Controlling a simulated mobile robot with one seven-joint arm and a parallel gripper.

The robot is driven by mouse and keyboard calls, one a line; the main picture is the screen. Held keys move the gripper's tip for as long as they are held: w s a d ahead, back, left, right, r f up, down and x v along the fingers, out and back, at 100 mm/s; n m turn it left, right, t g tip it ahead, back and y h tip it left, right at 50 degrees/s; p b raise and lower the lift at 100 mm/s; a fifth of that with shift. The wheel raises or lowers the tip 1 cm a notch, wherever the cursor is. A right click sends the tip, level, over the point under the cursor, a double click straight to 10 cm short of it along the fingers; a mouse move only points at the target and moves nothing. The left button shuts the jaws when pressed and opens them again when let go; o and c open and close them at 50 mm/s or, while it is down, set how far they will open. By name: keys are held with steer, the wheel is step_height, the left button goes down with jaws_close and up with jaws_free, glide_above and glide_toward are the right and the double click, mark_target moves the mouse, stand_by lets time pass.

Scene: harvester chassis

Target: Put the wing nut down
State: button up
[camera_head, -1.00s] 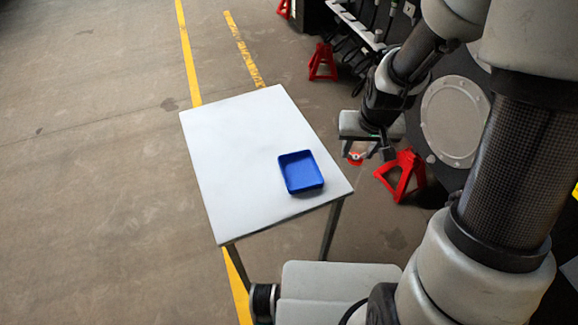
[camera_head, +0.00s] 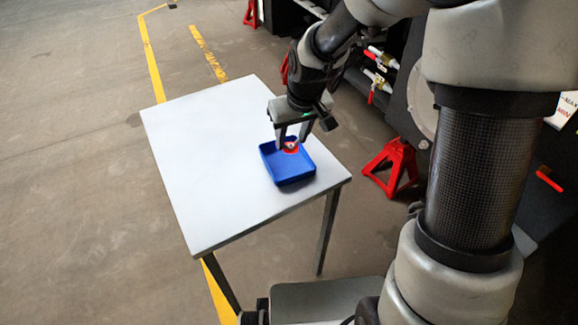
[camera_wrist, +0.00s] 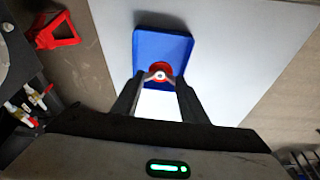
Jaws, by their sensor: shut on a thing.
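The wing nut (camera_head: 290,147) is a small red piece with a pale centre. It also shows in the wrist view (camera_wrist: 159,75), between my fingertips. My gripper (camera_head: 291,143) points down and is shut on the wing nut. It is over the far part of the blue tray (camera_head: 287,178). In the wrist view the blue tray (camera_wrist: 180,47) lies behind the nut and fingertips. The tray looks empty where its floor shows. I cannot tell how high the nut is above the tray floor.
The tray sits on a white table (camera_head: 200,165) near its right edge, with bare tabletop to the left. A red jack stand (camera_head: 393,167) is on the floor to the right, beside the dark chassis. Hoses with red and yellow fittings (camera_head: 378,65) are behind my arm.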

step_height(320, 180, down, 8)
steer(key=shift+r+b, duration=0.1)
steer(key=shift+b, duration=0.8)
steer(key=shift+f, duration=0.2)
steer(key=o, duration=1.3)
